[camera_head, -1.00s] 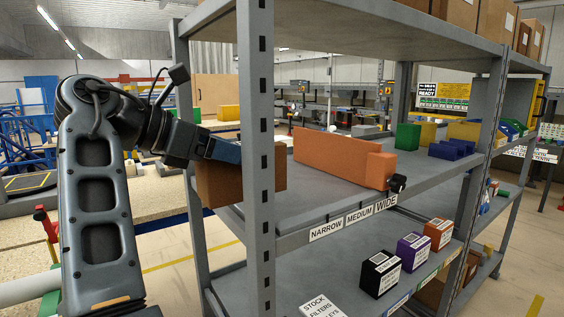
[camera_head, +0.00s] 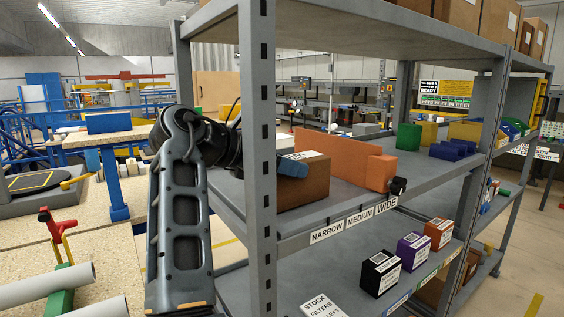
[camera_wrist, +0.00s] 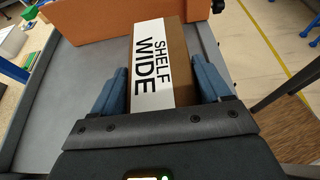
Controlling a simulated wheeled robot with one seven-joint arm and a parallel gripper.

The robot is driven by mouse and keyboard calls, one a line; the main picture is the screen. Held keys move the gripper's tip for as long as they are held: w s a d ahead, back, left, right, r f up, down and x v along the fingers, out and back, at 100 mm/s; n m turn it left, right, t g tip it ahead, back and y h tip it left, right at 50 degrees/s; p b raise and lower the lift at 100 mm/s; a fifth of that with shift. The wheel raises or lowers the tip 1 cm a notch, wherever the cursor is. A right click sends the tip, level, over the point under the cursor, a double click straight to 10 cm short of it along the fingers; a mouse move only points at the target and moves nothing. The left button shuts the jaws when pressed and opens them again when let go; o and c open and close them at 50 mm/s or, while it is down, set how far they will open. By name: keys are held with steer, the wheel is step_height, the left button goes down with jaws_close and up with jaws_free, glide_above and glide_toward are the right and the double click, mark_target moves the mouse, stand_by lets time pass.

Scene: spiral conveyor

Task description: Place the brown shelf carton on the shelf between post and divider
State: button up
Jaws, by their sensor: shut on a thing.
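The brown shelf carton (camera_head: 303,184) is on the middle shelf level, just right of the grey front post (camera_head: 257,160) in the head view. The orange divider (camera_head: 340,155) stands to its right and behind it. My gripper (camera_wrist: 158,92) is shut on the carton, with a blue finger on each side. In the wrist view the carton (camera_wrist: 183,60) carries a white label reading "SHELF WIDE", and the divider (camera_wrist: 115,20) is beyond its far end. Whether the carton's underside touches the shelf (camera_head: 330,215) cannot be told. The post hides part of my arm.
Labels "NARROW", "MEDIUM" and "WIDE" (camera_head: 386,205) run along the shelf edge. A black clamp-like part (camera_head: 397,187) sits at the divider's front end. Green (camera_head: 408,137) and blue (camera_head: 452,149) items stand farther right. Small boxes (camera_head: 381,273) stand on the lower shelf.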

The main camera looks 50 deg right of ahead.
steer(key=o, duration=1.2)
steer(key=shift+f, duration=0.1)
steer(key=shift+o, duration=0.2)
steer(key=shift+a, duration=0.1)
steer(key=b+v, duration=0.1)
steer(key=v, duration=1.1)
steer(key=shift+w, duration=0.1)
